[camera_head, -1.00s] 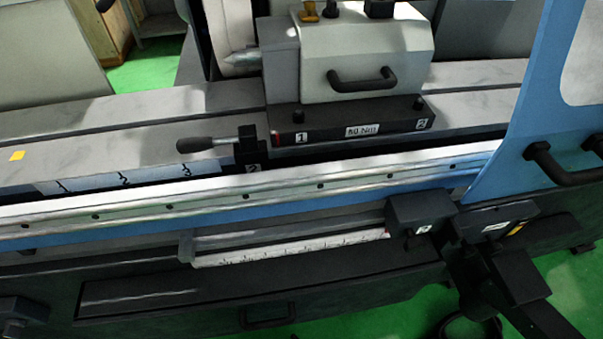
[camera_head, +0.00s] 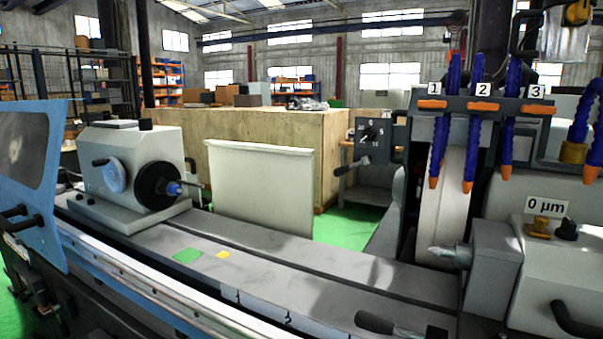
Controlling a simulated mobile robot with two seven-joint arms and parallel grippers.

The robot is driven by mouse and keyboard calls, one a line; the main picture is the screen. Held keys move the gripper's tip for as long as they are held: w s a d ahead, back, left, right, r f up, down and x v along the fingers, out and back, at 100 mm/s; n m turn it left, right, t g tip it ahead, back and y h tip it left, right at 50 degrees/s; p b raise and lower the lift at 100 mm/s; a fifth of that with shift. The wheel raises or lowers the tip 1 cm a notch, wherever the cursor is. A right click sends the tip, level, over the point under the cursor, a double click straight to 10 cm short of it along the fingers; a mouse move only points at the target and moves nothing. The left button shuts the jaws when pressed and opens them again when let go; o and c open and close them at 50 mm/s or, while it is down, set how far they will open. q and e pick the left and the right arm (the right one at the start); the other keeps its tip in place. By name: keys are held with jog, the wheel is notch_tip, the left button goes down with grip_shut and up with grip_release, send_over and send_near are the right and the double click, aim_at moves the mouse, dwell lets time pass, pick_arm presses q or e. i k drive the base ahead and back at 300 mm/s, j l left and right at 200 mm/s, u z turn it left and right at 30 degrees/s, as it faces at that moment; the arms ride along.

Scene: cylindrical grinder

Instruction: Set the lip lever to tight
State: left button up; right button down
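A lever with a black grip (camera_head: 375,322) shows at the bottom edge, on the front of the machine table below the tailstock. Its grip points left, and its base is partly cut off by the frame. No tight or loose marking is readable, and I cannot tell for sure that this is the lip lever. Neither of my grippers is recognisable in this view.
The grey tailstock (camera_head: 490,275) and grinding wheel (camera_head: 445,205) stand at right, with numbered coolant nozzles (camera_head: 482,95) above. The workhead (camera_head: 130,165) and blue door (camera_head: 32,170) are at left. The table (camera_head: 290,265) between them carries green and yellow patches.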

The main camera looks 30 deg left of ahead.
aim_at(342, 171)
jog(key=u, duration=0.75)
